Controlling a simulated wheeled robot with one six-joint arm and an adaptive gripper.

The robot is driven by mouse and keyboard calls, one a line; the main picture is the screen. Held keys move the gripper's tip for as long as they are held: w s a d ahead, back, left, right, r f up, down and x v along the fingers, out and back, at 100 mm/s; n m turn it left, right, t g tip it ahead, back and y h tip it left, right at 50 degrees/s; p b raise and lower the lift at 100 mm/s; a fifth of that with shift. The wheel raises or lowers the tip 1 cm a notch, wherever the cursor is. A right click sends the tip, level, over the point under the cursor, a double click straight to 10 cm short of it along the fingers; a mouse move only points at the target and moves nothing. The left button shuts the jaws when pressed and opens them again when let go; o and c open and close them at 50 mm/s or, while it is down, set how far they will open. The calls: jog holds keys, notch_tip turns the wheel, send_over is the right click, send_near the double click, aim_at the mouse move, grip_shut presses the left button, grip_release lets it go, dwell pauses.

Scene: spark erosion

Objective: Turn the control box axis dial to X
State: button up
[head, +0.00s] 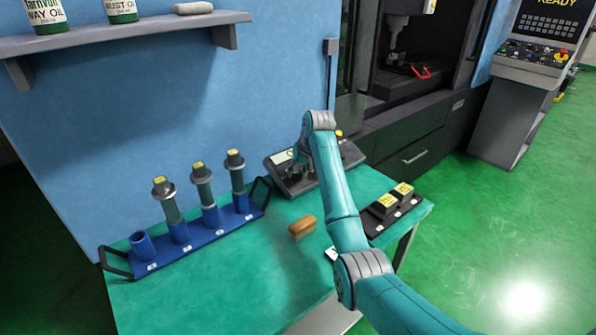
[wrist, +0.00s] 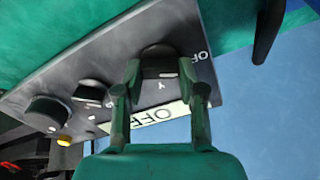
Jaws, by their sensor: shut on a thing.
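The control box (head: 276,161) is a dark slanted panel at the back of the green table. It also fills much of the wrist view (wrist: 105,62), tilted. My gripper (wrist: 160,72) has its two fingers on either side of a dark round dial (wrist: 159,54), shut on it. White OFF lettering sits beside this dial, and a pale display strip (wrist: 158,119) reads OFF. A small letter by the dial looks like Y, but I cannot be sure. The dial's pointer direction is not clear. In the head view my gripper (head: 297,158) partly hides the panel.
Two more dark knobs (wrist: 92,91) (wrist: 46,112) and a yellow button (wrist: 64,140) are on the panel. A blue rack (head: 222,222) with tool holders stands left. A wooden block (head: 302,227) and a black tray (head: 410,214) with yellow-topped blocks are nearer the front.

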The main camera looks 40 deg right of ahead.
jog(key=m, duration=0.4)
jog(key=shift+m, duration=2.2)
jog(key=shift+s, duration=0.1)
jog(key=o, duration=1.1)
jog(key=shift+o, duration=0.2)
jog(key=shift+r, duration=0.1)
